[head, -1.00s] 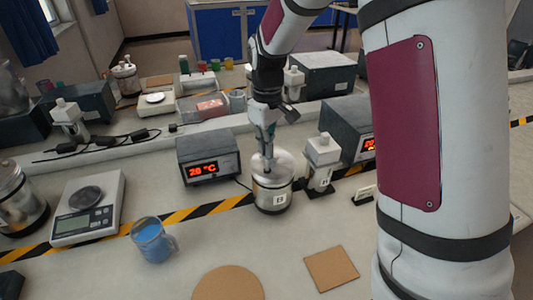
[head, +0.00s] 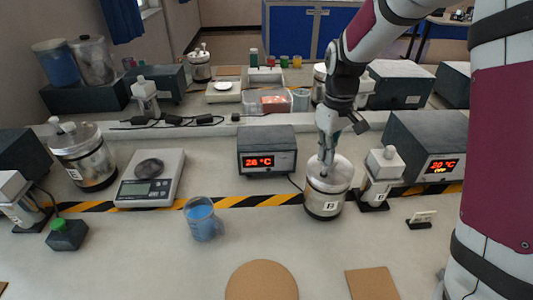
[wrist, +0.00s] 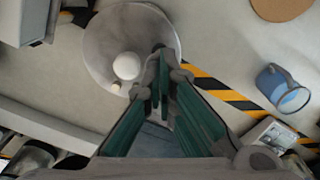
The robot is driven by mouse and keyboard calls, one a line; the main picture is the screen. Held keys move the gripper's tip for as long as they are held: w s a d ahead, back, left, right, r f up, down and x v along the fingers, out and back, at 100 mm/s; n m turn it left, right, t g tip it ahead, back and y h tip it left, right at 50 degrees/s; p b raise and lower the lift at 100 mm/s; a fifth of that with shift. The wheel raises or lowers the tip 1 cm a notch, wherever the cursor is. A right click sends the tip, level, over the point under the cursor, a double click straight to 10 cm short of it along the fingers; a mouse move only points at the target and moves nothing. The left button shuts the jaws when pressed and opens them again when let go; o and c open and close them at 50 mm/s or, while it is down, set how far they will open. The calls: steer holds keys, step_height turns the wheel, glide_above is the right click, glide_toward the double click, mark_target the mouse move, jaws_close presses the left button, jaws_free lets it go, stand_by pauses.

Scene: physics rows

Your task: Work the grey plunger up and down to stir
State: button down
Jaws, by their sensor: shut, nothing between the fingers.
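A metal vessel labelled B (head: 324,203) stands upright on the bench, its pale round lid (head: 340,171) on top. My gripper (head: 325,168) points down at this lid, fingers together. In the wrist view my gripper (wrist: 161,66) reaches over the edge of the lid (wrist: 108,40). A small dark grey piece, perhaps the plunger top (wrist: 158,47), shows at the fingertips. The rest of the plunger is hidden by the fingers, and I cannot tell whether they touch it. A white knob (wrist: 127,66) sits on the lid beside the fingertips.
A temperature box (head: 266,152) stands behind left of the vessel, a white bottle-like unit (head: 380,175) close at its right. A blue-filled beaker (head: 203,222), a scale (head: 150,180) and another metal vessel (head: 85,160) are left. Cork mats (head: 262,281) lie in front.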

steer(key=shift+f+b, duration=0.45)
steer(key=shift+f, duration=1.05)
steer(key=shift+r, duration=0.1)
steer(key=shift+r+p, duration=0.95)
steer(key=shift+r, duration=1)
steer(key=shift+f, duration=0.15)
steer(key=shift+f+b, duration=0.65)
steer(key=shift+f, duration=1.25)
steer(key=shift+r, duration=0.15)
